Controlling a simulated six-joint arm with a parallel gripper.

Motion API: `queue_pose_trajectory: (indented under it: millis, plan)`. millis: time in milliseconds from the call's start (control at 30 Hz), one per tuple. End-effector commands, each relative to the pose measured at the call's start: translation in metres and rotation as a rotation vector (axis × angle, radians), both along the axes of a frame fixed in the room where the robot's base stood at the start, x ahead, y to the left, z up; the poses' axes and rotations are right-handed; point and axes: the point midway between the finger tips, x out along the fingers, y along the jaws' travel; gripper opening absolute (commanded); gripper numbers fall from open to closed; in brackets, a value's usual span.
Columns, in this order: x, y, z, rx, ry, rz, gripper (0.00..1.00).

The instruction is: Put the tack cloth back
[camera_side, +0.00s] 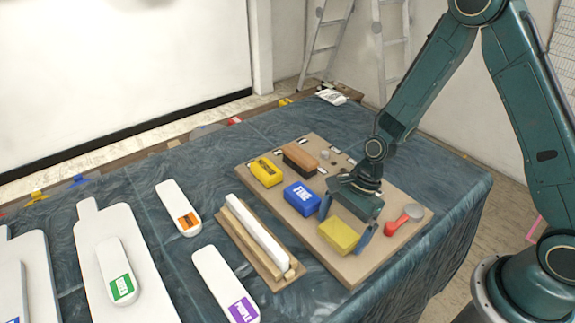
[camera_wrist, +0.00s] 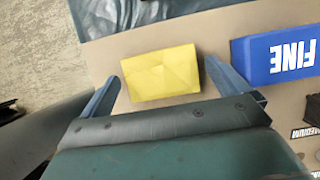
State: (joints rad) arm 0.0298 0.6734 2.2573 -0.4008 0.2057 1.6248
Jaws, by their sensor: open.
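The tack cloth looks to be the plain yellow folded block (camera_side: 339,235) near the front edge of the tan board (camera_side: 350,273). It also shows in the wrist view (camera_wrist: 160,74), lying flat between my two blue fingers. My gripper (camera_side: 346,224) is open, with a finger on each side of the yellow block. In the wrist view my gripper (camera_wrist: 165,85) shows a gap between each finger and the block. Whether the block rests on the board or its own spot there, I cannot tell.
A blue block marked FINE (camera_side: 301,198), a yellow labelled block (camera_side: 266,172), a brown wooden block (camera_side: 299,157) and a red-handled tool (camera_side: 403,220) share the board. A wooden holder with a white bar (camera_side: 255,230) stands left. White labelled pieces (camera_side: 180,207) lie farther left.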

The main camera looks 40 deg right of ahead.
Motion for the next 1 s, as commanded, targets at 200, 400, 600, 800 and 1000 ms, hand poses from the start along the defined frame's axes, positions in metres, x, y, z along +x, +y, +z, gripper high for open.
queue_pose_trajectory:
  millis: [200,400,600,800,1000]
  plan:
    - [0.000,-0.002,0.007,0.000,-0.001,-0.002,1.00]
    - [0.001,-0.008,0.024,0.001,-0.003,-0.001,1.00]
    - [0.001,-0.018,0.048,0.000,-0.005,-0.002,1.00]
    - [0.001,-0.029,0.074,0.000,-0.003,-0.002,1.00]
    - [0.001,-0.039,0.098,0.000,-0.003,-0.002,1.00]
